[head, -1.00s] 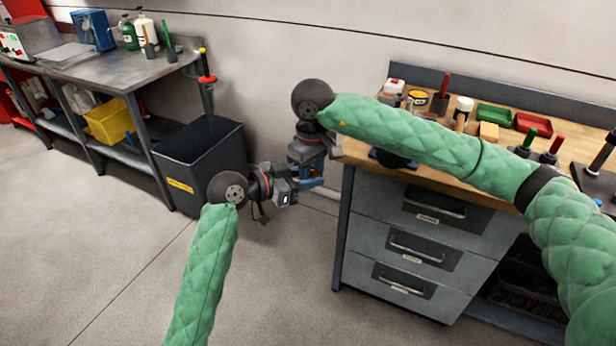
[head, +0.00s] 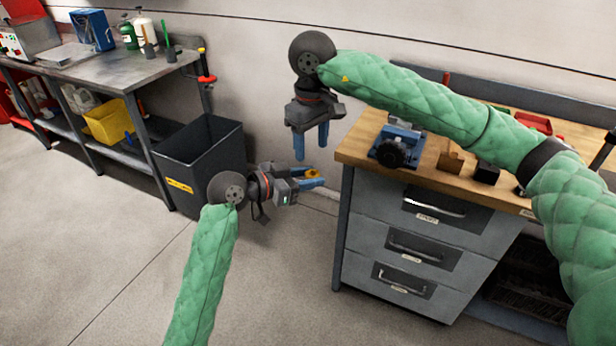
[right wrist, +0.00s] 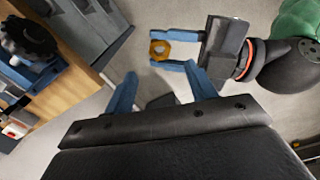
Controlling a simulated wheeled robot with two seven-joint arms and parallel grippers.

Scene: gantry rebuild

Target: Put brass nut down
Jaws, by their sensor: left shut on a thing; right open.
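The brass nut (head: 313,174) is between the blue fingers of my left gripper (head: 313,178), which is shut on it in the air between the bin and the drawer bench. The nut also shows as a golden ring in the right wrist view (right wrist: 160,50), held near the fingertips. My right gripper (head: 310,150) is above and apart from the nut, open and empty, with its blue fingers pointing down in the head view. Its fingers (right wrist: 165,90) show at the lower middle of the right wrist view.
A wooden-topped drawer bench (head: 360,150) stands at right, with a blue vise (head: 397,146) near its left end. A black bin (head: 205,165) stands left of my grippers. A grey workbench (head: 125,75) is at back left. The floor in front is clear.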

